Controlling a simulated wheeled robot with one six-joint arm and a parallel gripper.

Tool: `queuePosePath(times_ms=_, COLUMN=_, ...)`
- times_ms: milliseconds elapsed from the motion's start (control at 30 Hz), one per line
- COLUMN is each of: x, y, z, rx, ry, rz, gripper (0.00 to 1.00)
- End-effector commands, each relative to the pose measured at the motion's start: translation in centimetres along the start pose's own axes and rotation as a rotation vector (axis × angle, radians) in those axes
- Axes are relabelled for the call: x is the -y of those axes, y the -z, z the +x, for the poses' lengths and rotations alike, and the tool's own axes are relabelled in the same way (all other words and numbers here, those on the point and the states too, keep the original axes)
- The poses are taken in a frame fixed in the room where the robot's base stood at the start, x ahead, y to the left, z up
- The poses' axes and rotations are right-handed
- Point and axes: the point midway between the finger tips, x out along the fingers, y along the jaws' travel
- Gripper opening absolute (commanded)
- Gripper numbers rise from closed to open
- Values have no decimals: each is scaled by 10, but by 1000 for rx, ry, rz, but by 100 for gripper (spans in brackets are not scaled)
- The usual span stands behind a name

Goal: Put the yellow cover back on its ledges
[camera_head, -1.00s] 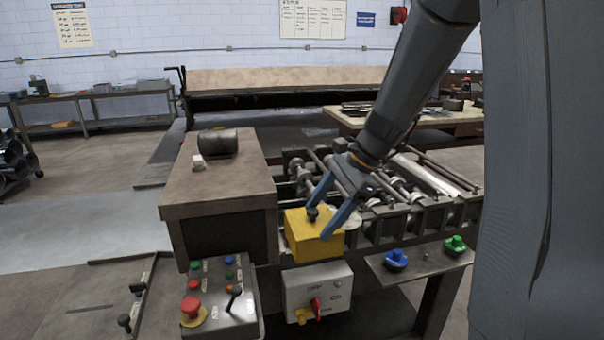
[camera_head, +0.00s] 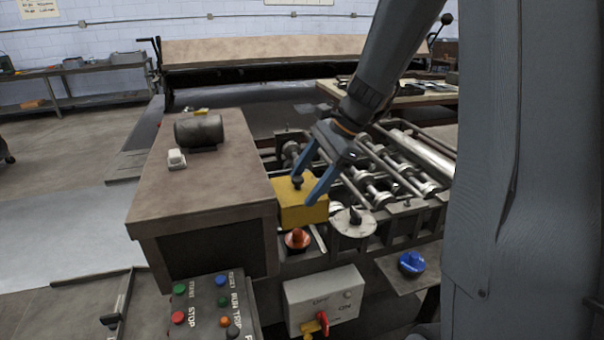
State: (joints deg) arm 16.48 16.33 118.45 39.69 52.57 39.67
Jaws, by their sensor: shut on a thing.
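The yellow cover (camera_head: 302,211) is a box-like piece with a small dark knob (camera_head: 297,182) on top. My gripper (camera_head: 304,190) is shut on this knob, one blue finger on each side. The cover looks level, over the machine between the brown cabinet and the rollers. A red-orange round knob (camera_head: 297,239) shows just below its front face. The ledges cannot be made out, and I cannot tell whether the cover's underside touches anything.
The brown cabinet (camera_head: 202,205) stands close on the left, with a dark cylinder (camera_head: 199,131) on top. A round metal disc (camera_head: 353,223) and rollers (camera_head: 400,175) lie to the right. A switch box (camera_head: 324,298), button panel (camera_head: 213,308) and blue knob (camera_head: 411,262) are in front.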

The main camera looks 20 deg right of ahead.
Motion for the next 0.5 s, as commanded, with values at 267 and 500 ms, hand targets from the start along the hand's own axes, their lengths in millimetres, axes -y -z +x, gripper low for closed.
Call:
queuePosePath(times_ms=267, x=0, y=2, z=4, rx=0, ry=1, rz=-1, gripper=6)
queuePosePath(times_ms=500, x=-3, y=8, z=18, rx=0, ry=0, rz=-3, gripper=6)
